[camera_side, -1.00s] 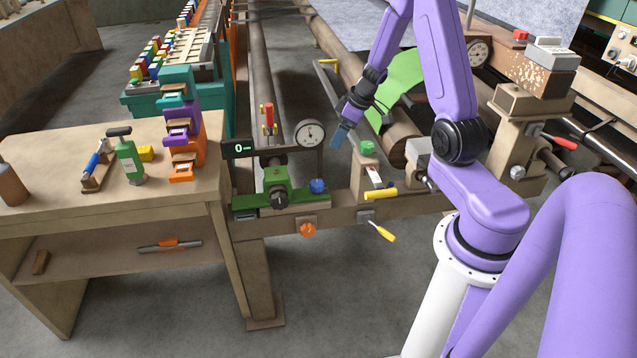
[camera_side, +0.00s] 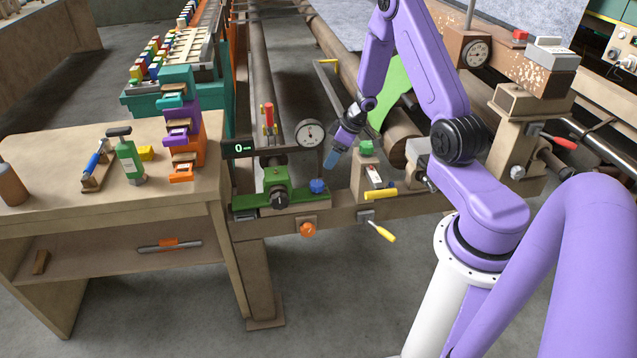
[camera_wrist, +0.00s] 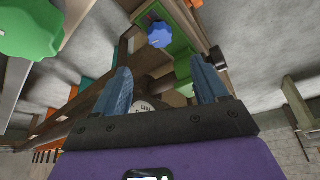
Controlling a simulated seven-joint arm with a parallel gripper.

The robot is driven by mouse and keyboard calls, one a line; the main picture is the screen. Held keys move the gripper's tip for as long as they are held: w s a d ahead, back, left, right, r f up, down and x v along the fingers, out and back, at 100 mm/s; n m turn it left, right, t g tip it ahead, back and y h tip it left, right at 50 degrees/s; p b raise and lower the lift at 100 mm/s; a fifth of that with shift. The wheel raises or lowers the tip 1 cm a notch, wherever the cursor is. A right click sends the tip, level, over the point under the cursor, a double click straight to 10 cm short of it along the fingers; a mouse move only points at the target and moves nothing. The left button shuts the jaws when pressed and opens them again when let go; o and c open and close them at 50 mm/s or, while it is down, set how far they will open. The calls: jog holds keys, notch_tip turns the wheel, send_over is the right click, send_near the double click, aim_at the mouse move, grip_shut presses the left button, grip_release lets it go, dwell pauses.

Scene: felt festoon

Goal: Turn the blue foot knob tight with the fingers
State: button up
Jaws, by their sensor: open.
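The blue foot knob (camera_side: 317,186) sits at the right end of the green base, beside the post of the round dial gauge (camera_side: 309,133). In the wrist view the blue knob (camera_wrist: 160,35) shows at the top centre, beyond the fingertips. My gripper (camera_side: 331,160) has blue fingers and is above and slightly to the right of the knob, apart from it. In the wrist view my gripper (camera_wrist: 160,80) is open, its two fingers spread with nothing held between them.
A green knob (camera_side: 366,147) on a block stands just right of my gripper; it looms large in the wrist view (camera_wrist: 30,28). An orange knob (camera_side: 308,230) is on the beam front. A yellow handle (camera_side: 381,194) sticks out at the right. A green clamp (camera_side: 275,181) is left of the knob.

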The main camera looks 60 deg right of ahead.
aim_at(318, 183)
jog(key=x, duration=1.3)
jog(key=shift+a+f, duration=0.1)
jog(key=c, duration=1.1)
